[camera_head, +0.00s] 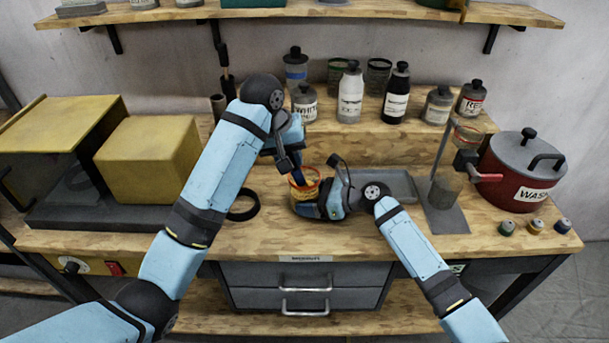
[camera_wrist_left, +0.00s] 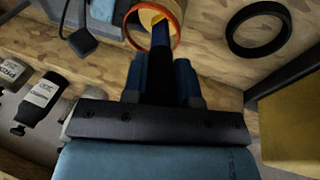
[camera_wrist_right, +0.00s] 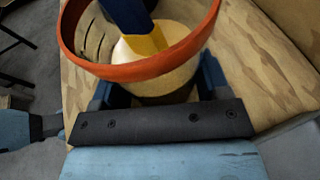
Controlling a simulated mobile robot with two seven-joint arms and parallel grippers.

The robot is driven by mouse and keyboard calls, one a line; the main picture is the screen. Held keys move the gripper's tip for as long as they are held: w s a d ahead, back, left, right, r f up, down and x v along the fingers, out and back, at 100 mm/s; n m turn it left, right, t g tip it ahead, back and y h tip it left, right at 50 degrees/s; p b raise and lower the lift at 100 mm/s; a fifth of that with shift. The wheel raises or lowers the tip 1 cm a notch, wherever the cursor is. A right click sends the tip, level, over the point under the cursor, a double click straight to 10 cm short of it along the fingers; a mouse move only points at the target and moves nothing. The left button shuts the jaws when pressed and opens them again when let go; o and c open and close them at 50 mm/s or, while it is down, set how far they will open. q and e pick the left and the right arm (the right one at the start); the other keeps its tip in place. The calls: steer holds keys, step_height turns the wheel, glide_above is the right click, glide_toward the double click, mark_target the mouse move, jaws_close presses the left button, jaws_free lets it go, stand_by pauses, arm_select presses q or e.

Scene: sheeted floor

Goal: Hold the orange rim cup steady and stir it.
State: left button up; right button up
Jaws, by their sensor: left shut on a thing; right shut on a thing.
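The orange rim cup (camera_head: 304,183) stands upright on the wooden bench, and its orange rim fills much of the right wrist view (camera_wrist_right: 140,74). My right gripper (camera_head: 318,207) is shut on the cup's side, low down, in the right wrist view. My left gripper (camera_head: 287,165) is above the cup, shut on a dark-handled stirring tool (camera_wrist_left: 160,62). The tool's yellow end (camera_wrist_right: 146,42) reaches down inside the rim, over pale contents. The cup's lower part is partly hidden by my right gripper.
A black ring (camera_head: 244,206) lies left of the cup. A grey tray (camera_head: 398,186) is behind my right gripper. A yellow box machine (camera_head: 148,160) stands left, a red pot (camera_head: 520,175) right. Several bottles (camera_head: 350,95) stand on the raised shelf behind.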

arm_select(q)
steer(key=v, duration=0.9)
steer(key=shift+r, duration=0.15)
stand_by(0.7)
steer(key=shift+r, duration=1.95)
arm_select(e)
steer(key=o, duration=1)
